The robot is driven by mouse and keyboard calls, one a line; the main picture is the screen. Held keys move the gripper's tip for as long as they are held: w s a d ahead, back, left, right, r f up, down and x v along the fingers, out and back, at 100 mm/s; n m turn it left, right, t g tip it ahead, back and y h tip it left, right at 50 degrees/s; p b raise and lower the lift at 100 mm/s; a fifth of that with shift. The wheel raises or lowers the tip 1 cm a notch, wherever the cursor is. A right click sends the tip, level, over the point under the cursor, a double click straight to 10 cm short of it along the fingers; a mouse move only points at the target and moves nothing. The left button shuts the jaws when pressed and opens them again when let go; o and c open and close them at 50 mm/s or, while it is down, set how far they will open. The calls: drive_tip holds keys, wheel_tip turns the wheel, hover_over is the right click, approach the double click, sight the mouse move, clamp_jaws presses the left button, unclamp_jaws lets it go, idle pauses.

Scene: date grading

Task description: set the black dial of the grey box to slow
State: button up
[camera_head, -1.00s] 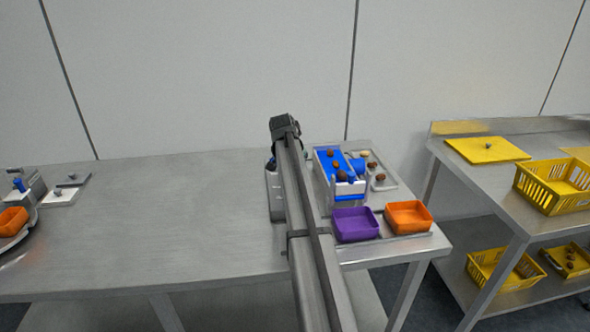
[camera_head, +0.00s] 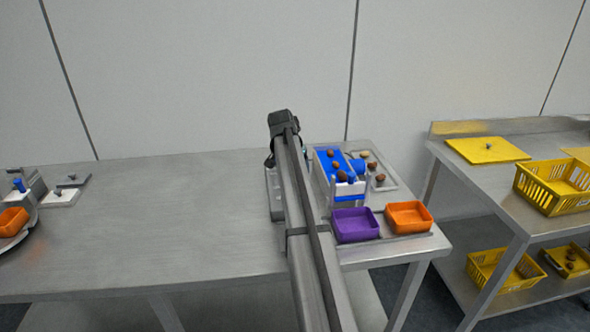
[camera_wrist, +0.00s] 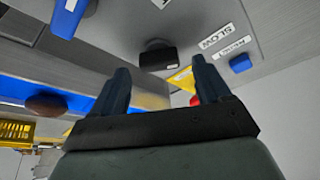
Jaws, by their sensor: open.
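The black dial (camera_wrist: 157,57) shows in the wrist view on the grey box's face (camera_wrist: 195,15). It lies just beyond and between my fingertips. My gripper (camera_wrist: 160,70) is open, its two dark fingers apart with nothing held. A white label reading SLOW (camera_wrist: 216,37) is upside down, up and right of the dial. I cannot tell which label the dial points to. In the head view the grey box (camera_head: 274,192) stands on the table, mostly hidden behind my arm, and the dial and fingertips are hidden.
A blue button (camera_wrist: 240,63) sits right of the dial. Right of the box is a blue sorter (camera_head: 325,163) with dates, with a purple bin (camera_head: 355,225) and an orange bin (camera_head: 409,217) in front. The table (camera_head: 160,220) left of the box is clear.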

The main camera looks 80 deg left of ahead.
drive_tip(key=v, duration=1.2)
